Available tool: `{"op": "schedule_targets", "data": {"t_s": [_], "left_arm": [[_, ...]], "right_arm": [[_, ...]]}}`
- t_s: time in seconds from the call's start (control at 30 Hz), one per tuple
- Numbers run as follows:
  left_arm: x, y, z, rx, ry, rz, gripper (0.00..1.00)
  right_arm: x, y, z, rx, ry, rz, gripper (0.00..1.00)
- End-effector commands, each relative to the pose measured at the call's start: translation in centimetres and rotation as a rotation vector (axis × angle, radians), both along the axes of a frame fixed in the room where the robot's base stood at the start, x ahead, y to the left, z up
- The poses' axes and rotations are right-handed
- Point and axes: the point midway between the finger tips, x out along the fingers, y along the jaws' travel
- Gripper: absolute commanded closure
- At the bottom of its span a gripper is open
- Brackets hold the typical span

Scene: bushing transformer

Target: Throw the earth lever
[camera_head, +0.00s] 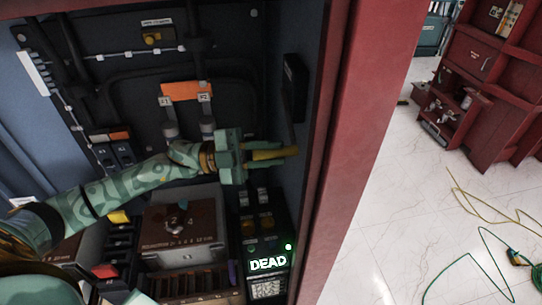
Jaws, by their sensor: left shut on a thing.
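My left gripper (284,155) reaches in from the left inside the dark cabinet. Its fingers are shut on a yellow lever handle (268,155), which I take to be the earth lever. The handle lies roughly level between the fingers, close to the cabinet's right inner wall. A dark vertical bar (287,122) runs on that wall just above the fingers. How the lever joins the wall is partly hidden by the gripper. My right gripper is not in view.
A panel lit "DEAD" (268,264) with a green light sits below the gripper. A brown box with a knob (180,224) stands left of it. The red cabinet frame (362,130) bounds the right side. Yellow and green cables (490,208) lie on the white floor outside.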

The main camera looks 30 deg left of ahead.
Motion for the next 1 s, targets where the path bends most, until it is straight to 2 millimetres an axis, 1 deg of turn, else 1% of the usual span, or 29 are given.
{"op": "schedule_targets", "data": {"t_s": [0.03,0.13,0.6,0.63,0.67,0.7,1.0], "left_arm": [[0.07,0.04,-0.43,0.009,-0.008,0.001,1.0],[0.16,0.12,-0.53,0.019,-0.021,0.0,1.0],[0.19,0.16,-0.67,0.027,-0.028,0.001,1.0],[0.19,0.15,-0.67,0.027,-0.028,0.001,0.72],[0.19,0.15,-0.67,0.027,-0.028,0.001,0.64],[0.19,0.15,-0.65,0.027,-0.028,0.001,0.59],[0.21,0.15,-0.5,0.024,-0.029,0.0,0.59]], "right_arm": [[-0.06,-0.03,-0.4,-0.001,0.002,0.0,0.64],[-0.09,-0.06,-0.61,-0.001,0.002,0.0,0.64],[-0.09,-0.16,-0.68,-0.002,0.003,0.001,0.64],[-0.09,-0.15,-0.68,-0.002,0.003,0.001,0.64],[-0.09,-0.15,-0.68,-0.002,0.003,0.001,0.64],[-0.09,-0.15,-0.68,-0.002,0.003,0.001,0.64],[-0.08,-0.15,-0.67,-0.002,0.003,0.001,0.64]]}}
